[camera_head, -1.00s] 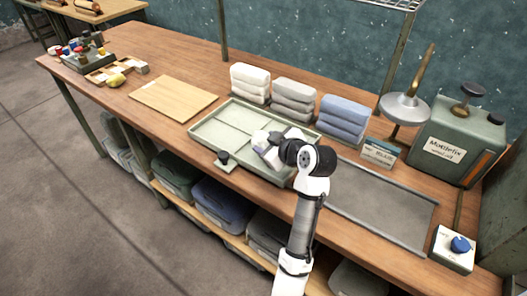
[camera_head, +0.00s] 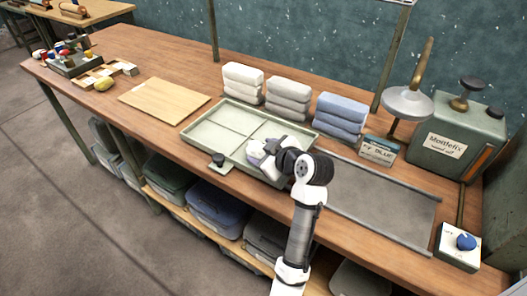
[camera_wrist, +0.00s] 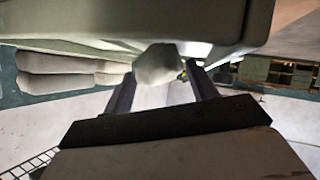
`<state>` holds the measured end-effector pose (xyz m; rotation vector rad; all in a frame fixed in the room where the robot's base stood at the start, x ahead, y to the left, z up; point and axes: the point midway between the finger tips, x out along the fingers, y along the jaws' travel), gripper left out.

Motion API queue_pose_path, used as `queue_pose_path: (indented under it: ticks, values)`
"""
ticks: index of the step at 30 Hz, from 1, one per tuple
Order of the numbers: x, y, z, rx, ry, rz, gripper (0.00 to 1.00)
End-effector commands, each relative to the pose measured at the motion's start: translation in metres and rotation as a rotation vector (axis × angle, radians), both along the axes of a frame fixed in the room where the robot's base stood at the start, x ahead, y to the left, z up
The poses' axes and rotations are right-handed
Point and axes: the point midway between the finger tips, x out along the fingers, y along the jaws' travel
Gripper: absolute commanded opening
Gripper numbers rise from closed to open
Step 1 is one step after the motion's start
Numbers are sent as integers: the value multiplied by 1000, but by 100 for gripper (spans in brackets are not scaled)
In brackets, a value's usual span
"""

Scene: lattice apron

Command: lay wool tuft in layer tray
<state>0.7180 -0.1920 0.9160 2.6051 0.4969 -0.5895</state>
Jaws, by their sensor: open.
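The layer tray (camera_head: 196,138), shallow and pale green with low dividers, lies on the wooden bench. My gripper (camera_head: 258,152) is over its right front part, with my wrist hiding that corner. In the wrist view my gripper (camera_wrist: 161,74) shows two dark fingers standing apart. A pale grey rounded lump, apparently the wool tuft (camera_wrist: 158,64), shows between the fingertips, close to the tray's grey-green surface (camera_wrist: 90,18). The jaws are open, not closed on it. In the head view I cannot separate the tuft clearly from my gripper.
White (camera_head: 243,82), grey (camera_head: 288,97) and blue (camera_head: 340,117) folded stacks stand behind the tray. A wooden board (camera_head: 163,98) lies left, a dark flat sheet (camera_head: 375,205) right. A black knob (camera_head: 218,160) is at the tray's front.

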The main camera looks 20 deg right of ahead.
Motion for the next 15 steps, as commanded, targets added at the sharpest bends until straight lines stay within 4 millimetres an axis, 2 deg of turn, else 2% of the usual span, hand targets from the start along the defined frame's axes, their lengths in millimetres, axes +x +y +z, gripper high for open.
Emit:
queue_pose_path:
  ticks: [5, 15]
  values:
    - [-19, -7, 11, -1, -3, -4, 58]
    - [-80, -24, 45, -4, -4, -4, 58]
